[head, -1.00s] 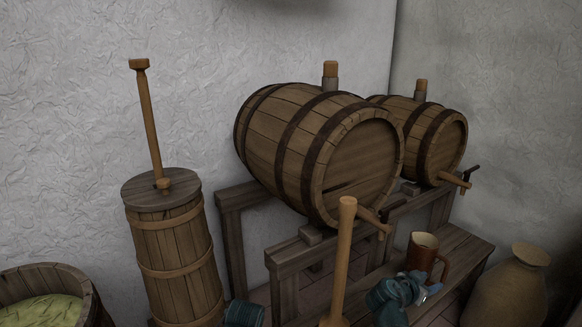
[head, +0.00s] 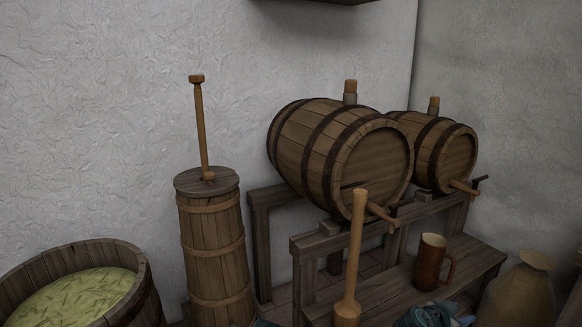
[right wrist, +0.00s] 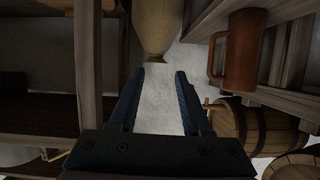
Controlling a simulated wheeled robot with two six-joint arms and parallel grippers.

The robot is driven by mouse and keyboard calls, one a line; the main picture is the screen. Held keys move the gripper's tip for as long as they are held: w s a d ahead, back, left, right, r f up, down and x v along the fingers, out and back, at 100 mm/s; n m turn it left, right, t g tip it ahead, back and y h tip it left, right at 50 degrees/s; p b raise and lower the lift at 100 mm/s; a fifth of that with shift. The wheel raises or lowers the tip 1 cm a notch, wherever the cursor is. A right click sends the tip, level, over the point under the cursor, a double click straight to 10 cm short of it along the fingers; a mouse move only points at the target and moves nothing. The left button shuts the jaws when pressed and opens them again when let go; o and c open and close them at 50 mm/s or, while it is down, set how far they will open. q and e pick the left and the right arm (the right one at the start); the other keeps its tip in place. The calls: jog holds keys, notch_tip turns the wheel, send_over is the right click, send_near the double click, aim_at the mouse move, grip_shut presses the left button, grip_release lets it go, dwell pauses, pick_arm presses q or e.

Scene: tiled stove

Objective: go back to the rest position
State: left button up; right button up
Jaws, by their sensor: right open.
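My right gripper (head: 432,315) shows at the bottom edge of the head view, partly cut off, below and in front of the brown mug (head: 431,262). In the right wrist view, its two dark fingers (right wrist: 160,88) are apart with nothing between them. The mug stands upright on the low bench (head: 478,262), clear of the gripper. It also shows at the upper right of the wrist view (right wrist: 238,50), apart from the fingers. A small teal part of my own body shows at the bottom edge; my left gripper is not visible.
Two barrels (head: 345,150) (head: 445,155) lie on a wooden stand behind the bench. A wooden churn (head: 212,250) and a tub of green contents (head: 140,300) stand left. A wooden pestle (head: 356,250) rises in front. A clay jar (head: 520,295) stands close right of the gripper.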

jog(key=s+a+n+g+y+p, duration=0.2)
jog(key=s+a+n+y+p, duration=0.3)
jog(key=a, duration=0.8)
jog(key=s+a+n+g+y+p, duration=0.2)
jog(key=s+a+n+g+p, duration=0.3)
jog(key=a, duration=0.7)
jog(key=s+a+n+y+p, duration=0.2)
jog(key=a+n+y+p, duration=0.35)
jog(key=a, duration=0.75)
notch_tip(320, 180, up, 38)
jog(key=h+p, duration=0.2)
jog(key=p, duration=3.3)
jog(key=shift+w+d+f+n, duration=0.15)
jog(key=shift+w+f+n, duration=0.1)
jog(key=shift+n, duration=0.2)
